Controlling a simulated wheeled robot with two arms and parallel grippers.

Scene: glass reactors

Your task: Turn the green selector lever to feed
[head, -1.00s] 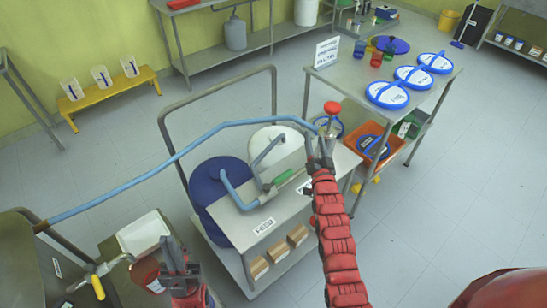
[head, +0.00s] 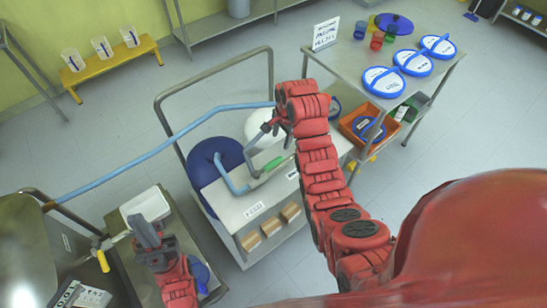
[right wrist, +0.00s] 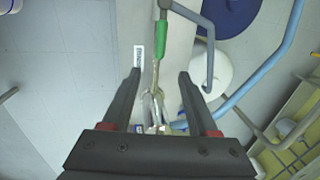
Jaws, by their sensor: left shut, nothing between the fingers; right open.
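The green selector lever (head: 273,163) lies on the steel cart top (head: 245,198), beside grey and blue pipe bends. In the right wrist view its green handle (right wrist: 161,38) shows beyond the fingertips, with a metal shaft running down the picture between the fingers. My right gripper (head: 269,131) is open just above and behind the lever. The right wrist view shows its fingers (right wrist: 159,74) apart; whether the shaft is at their depth I cannot tell. A label (head: 254,209), apparently FEED, is on the cart's front-left edge; another (head: 293,174) is further right. My left gripper (head: 143,232) is shut and empty.
A blue hose (head: 165,148) crosses from the left vessel to the cart. A blue drum (head: 214,158) and white drum (head: 262,126) stand behind the cart top. A steel table (head: 350,65) with blue-lidded discs is at right. Floor between is clear.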

